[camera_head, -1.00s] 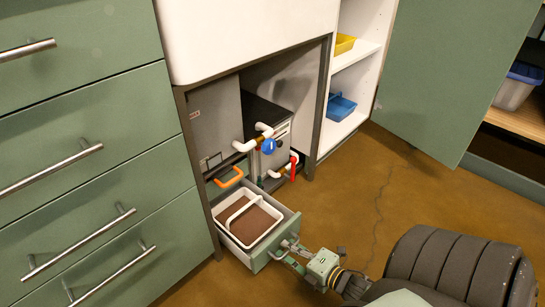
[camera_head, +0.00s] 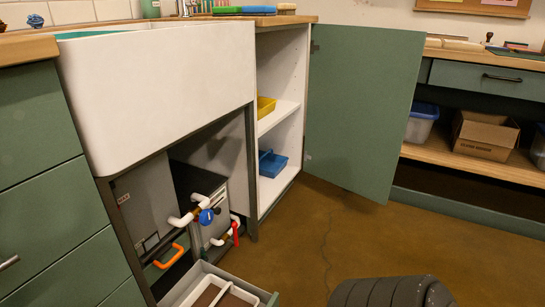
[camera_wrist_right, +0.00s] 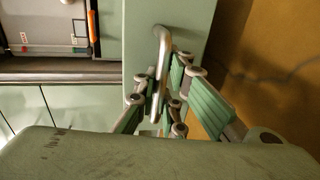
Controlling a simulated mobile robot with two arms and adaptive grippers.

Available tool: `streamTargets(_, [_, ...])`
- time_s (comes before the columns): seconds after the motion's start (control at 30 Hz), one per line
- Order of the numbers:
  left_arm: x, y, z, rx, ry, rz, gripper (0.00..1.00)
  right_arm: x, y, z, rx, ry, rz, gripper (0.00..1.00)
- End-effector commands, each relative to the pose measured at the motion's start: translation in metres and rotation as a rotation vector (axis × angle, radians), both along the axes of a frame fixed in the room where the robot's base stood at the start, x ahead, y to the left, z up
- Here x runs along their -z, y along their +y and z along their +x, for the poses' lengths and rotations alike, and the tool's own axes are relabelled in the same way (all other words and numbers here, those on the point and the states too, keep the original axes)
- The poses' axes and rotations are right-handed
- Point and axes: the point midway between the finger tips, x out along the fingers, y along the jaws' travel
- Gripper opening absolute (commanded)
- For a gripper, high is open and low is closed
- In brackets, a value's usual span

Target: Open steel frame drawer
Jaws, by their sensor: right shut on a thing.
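The steel frame drawer (camera_head: 236,280) stands pulled out under the sink frame at the bottom of the head view. Its front is cut off there. A white tray (camera_head: 199,286) sits inside it. In the right wrist view, the green drawer front (camera_wrist_right: 138,38) carries a metal bar handle (camera_wrist_right: 161,50). My right gripper (camera_wrist_right: 160,98) is shut on this handle, with its fingers on both sides of the bar. The right gripper is below the head view. My left gripper is in neither view.
An orange handle (camera_head: 168,257) and pipes with a blue valve (camera_head: 206,216) and red lever (camera_head: 236,233) are just behind the drawer. A green cabinet door (camera_head: 362,110) stands open at the right.

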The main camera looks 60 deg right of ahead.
Motion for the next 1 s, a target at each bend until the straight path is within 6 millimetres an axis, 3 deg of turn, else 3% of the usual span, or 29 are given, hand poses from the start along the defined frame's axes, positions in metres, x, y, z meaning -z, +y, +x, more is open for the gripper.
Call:
streamTargets(0.07, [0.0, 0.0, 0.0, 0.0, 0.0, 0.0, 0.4, -0.001, 0.002, 0.001, -0.004, -0.002, -0.001, 0.0])
streamTargets(0.1, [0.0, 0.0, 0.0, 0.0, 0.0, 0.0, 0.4, -0.001, 0.002, 0.001, -0.004, -0.002, -0.001, 0.11])
streamTargets(0.3, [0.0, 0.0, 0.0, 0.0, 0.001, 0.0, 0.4, -0.001, 0.001, 0.001, -0.002, -0.001, 0.0, 0.28])
streamTargets(0.67, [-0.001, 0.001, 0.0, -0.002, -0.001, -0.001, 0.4, -0.001, 0.0, -0.003, -0.001, 0.001, 0.0, 0.28])
streamTargets(0.77, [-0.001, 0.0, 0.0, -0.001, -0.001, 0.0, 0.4, -0.002, -0.001, -0.015, 0.0, 0.003, 0.0, 0.28])
streamTargets(1.0, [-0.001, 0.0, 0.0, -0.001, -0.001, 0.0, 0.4, -0.013, -0.004, -0.064, 0.0, 0.003, 0.001, 0.28])
